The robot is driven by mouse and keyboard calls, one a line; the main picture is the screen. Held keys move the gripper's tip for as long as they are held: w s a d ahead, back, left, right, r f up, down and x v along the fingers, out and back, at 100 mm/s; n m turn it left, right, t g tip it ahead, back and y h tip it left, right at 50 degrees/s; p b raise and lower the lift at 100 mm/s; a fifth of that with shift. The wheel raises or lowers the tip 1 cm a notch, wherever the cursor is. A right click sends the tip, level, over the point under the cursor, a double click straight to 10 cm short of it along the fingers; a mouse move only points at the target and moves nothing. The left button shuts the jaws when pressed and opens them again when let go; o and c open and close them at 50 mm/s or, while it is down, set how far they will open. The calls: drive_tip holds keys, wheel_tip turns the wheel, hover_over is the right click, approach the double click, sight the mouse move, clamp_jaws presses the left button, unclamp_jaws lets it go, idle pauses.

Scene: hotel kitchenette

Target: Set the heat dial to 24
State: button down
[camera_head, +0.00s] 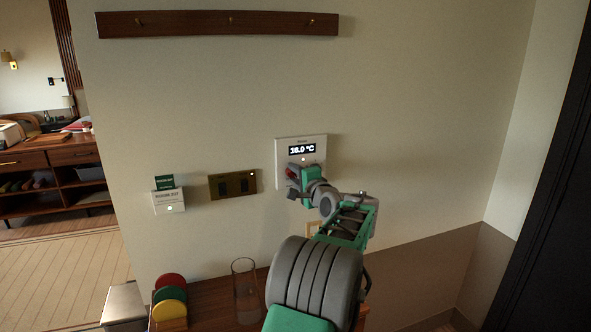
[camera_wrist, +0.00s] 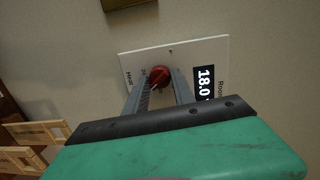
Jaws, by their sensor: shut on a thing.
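The thermostat (camera_head: 318,142) is a white square panel on the wall, with a black display (camera_head: 302,149) that reads 18.0 °C. In the wrist view the panel (camera_wrist: 207,50) appears turned on its side, with the word "Heat" near its left edge and the display (camera_wrist: 204,83) to the right. The red heat dial (camera_wrist: 159,73) sits between the fingertips of my gripper (camera_wrist: 161,82). My gripper is shut on the dial. In the head view my gripper (camera_head: 294,178) covers the panel's lower part, and the dial is mostly hidden there.
Left of the thermostat are a brass switch plate (camera_head: 232,185) and a white card holder (camera_head: 169,201). Below stand a clear glass (camera_head: 245,290) and a rack of coloured discs (camera_head: 170,295). A wooden hook rail (camera_head: 190,23) hangs above. The wall to the right is clear.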

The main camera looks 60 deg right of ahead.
drive_tip(key=m+p, duration=0.3)
drive_tip(key=m, duration=0.2)
drive_tip(key=m+t+p, duration=0.1)
drive_tip(key=m+p, duration=0.3)
drive_tip(key=m, duration=0.2)
drive_tip(key=shift+f+h, duration=0.15)
drive_tip(key=shift+h, duration=0.15)
drive_tip(key=shift+p, duration=0.3)
drive_tip(key=c, duration=1.1)
unclamp_jaws()
drive_tip(key=shift+f, duration=0.1)
drive_tip(key=b+v, duration=0.2)
drive_tip(key=v, duration=0.6)
